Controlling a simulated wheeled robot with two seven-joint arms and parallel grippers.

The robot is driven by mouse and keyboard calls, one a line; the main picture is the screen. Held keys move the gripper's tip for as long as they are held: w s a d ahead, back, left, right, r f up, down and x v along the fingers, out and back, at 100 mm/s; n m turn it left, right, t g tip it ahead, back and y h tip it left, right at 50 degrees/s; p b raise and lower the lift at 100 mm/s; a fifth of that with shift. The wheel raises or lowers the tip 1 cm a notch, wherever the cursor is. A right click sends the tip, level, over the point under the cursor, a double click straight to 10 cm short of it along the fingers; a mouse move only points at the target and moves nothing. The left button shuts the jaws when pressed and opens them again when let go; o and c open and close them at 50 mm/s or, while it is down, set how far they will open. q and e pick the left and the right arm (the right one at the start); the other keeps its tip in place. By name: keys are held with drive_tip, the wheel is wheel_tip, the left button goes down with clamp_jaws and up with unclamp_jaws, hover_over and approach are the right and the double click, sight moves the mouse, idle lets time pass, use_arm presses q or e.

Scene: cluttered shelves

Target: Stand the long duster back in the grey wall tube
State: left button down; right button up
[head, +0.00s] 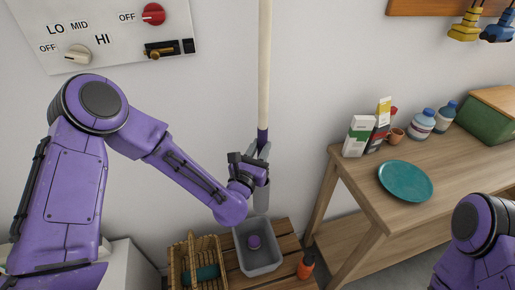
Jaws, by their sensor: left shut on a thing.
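The long duster (264,70) is a cream pole that runs upright along the wall and leaves the top of the head view. Its lower part has a dark purple section (262,135). My left gripper (260,152) is shut on the duster at this lower part. The grey wall tube (262,198) shows just below my left gripper, partly covered by the wrist. The gripper hides the duster's lower end, so I cannot tell whether it is inside the tube. My right gripper is out of view; only part of that arm shows at lower right.
Below the tube, a grey bin (279,258) holds a purple round thing (254,241). A wicker basket (181,250) and an orange bottle (306,266) flank it. A wooden table (350,181) with a teal plate (405,181), cartons and bottles stands right. A control panel (115,35) is upper left.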

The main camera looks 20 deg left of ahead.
use_arm(q)
drive_tip(key=shift+f+b, duration=1.55)
drive_tip(key=shift+f, duration=0.15)
drive_tip(key=c, duration=0.8)
unclamp_jaws()
